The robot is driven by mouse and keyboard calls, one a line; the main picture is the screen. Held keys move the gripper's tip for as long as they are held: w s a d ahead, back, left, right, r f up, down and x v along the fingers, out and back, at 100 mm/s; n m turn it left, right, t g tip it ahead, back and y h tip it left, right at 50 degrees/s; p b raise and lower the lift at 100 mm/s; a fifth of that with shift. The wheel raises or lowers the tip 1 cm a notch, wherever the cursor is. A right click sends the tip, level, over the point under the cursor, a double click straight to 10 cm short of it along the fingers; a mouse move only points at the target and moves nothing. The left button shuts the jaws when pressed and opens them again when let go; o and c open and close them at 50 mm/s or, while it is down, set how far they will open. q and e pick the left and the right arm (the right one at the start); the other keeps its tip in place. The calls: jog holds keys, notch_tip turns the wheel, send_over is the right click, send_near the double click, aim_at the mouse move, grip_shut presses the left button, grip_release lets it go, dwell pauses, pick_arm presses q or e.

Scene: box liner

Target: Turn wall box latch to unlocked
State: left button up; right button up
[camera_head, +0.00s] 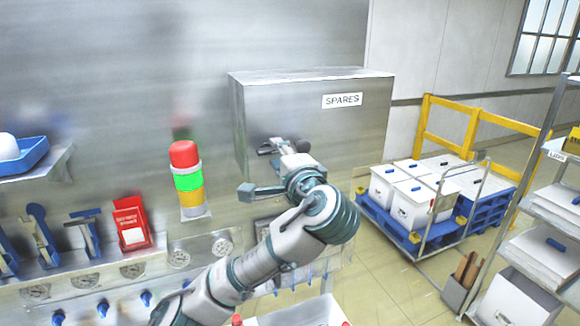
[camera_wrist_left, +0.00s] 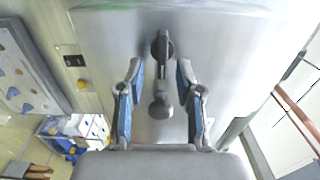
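The grey metal wall box (camera_head: 310,115) with a SPARES label is mounted on the wall in the head view. Its front face also fills much of the left wrist view (camera_wrist_left: 225,60). The dark latch (camera_wrist_left: 161,48) sits on that face, its handle ending in a round knob (camera_wrist_left: 160,106). My left gripper (camera_head: 270,147) is at the box front, partly hidden by its own arm. In the wrist view the gripper's fingers (camera_wrist_left: 160,72) are open, one on each side of the latch, with gaps on both sides. My right gripper is not seen.
A red, green and yellow signal light (camera_head: 187,180) stands left of the box. A blue cart (camera_head: 400,232) with white boxes stands right, by a yellow rail (camera_head: 470,128).

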pick_arm(q)
jog(key=v, duration=1)
jog(key=shift+d, duration=0.3)
jog(key=shift+a, duration=0.15)
